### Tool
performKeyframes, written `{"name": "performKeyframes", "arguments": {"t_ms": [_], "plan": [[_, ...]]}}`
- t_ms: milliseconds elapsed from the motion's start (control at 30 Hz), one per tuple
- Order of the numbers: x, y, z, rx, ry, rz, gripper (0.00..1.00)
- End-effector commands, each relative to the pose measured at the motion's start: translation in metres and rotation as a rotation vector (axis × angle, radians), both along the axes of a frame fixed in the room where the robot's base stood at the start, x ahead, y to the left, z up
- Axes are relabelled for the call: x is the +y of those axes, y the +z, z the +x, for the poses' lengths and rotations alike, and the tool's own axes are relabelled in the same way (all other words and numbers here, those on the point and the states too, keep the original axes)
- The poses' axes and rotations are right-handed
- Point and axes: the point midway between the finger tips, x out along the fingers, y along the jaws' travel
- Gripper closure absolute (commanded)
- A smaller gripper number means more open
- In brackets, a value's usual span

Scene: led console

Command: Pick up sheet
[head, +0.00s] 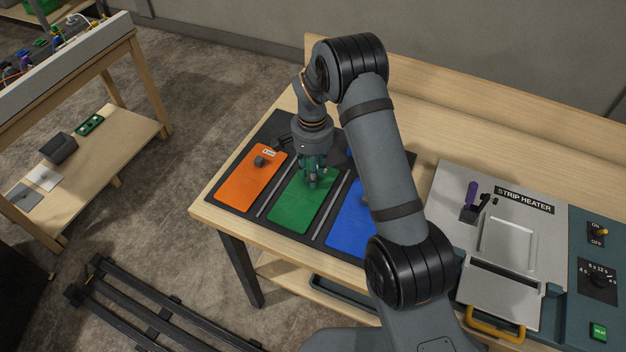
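Three coloured sheets lie side by side on a dark mat (223,196) on the wooden table. The orange sheet (247,182) is at the left and has a small dark knob and a white label near its top. The green sheet (295,211) is in the middle. The blue sheet (347,227) is at the right, partly hidden behind my arm. My gripper (313,184) points down over the upper part of the green sheet, at or close to its surface. Its fingers are small and dark here, so I cannot tell whether they are open or closed on anything.
Thin metal strips (331,205) separate the sheets. A strip heater (513,225) with a yellow handle (495,328) and a switch panel stands to the right. A lower wooden bench (110,160) is at the left. A dark rail (140,310) runs along the floor.

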Motion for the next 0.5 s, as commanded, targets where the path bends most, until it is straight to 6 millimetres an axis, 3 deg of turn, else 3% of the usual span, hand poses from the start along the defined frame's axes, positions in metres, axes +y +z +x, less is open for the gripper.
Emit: {"name": "performKeyframes", "arguments": {"t_ms": [500], "plan": [[0.0001, 0.0006, 0.0008, -0.003, 0.000, 0.001, 1.00]]}}
